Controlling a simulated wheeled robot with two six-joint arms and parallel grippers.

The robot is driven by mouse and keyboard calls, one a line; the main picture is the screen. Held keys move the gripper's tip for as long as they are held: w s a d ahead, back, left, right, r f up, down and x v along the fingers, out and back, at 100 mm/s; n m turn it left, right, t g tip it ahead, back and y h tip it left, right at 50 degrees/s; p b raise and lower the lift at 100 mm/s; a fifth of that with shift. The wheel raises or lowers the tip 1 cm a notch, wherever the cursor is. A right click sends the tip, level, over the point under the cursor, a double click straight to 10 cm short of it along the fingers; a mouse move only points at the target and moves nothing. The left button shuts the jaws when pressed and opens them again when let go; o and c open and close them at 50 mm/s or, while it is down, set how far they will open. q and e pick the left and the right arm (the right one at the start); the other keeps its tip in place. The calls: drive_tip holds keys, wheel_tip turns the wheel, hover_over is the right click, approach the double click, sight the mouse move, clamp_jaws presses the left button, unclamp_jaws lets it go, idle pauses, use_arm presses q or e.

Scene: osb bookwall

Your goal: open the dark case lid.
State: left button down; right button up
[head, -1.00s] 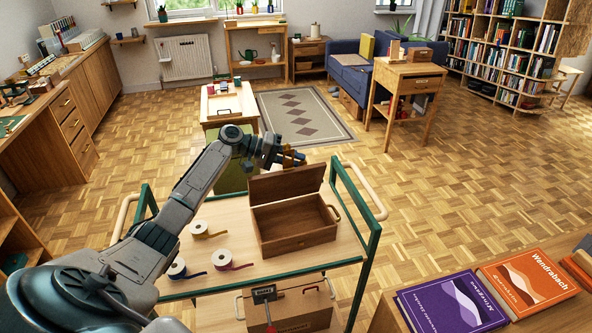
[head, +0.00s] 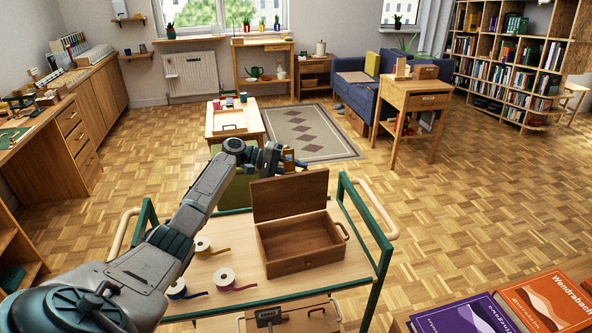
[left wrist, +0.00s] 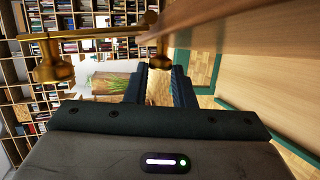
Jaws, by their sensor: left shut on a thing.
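The dark case (head: 302,245) is a brown wooden box on the cart, with an empty interior and a side handle. Its lid (head: 290,195) stands up at the far side, inner face towards me. My left gripper (head: 290,162) is behind the lid's top edge, partly hidden by it. In the left wrist view the dark fingers (left wrist: 160,85) are beside a wooden panel and a bar on brass posts (left wrist: 55,65). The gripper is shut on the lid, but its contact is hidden. My right gripper is not in view.
The cart (head: 225,255) has green end frames. Tape rolls (head: 224,278) lie left of the case. Purple and orange books (head: 465,318) are at front right. A small table (head: 235,120) stands beyond the cart.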

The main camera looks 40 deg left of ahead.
use_arm(q)
drive_tip(key=c, duration=1.2)
unclamp_jaws()
drive_tip(key=shift+s+a, duration=0.15)
drive_tip(key=shift+a, duration=0.1)
drive_tip(key=b+v, duration=0.3)
drive_tip(key=v, duration=0.7)
drive_tip(key=shift+s, duration=0.1)
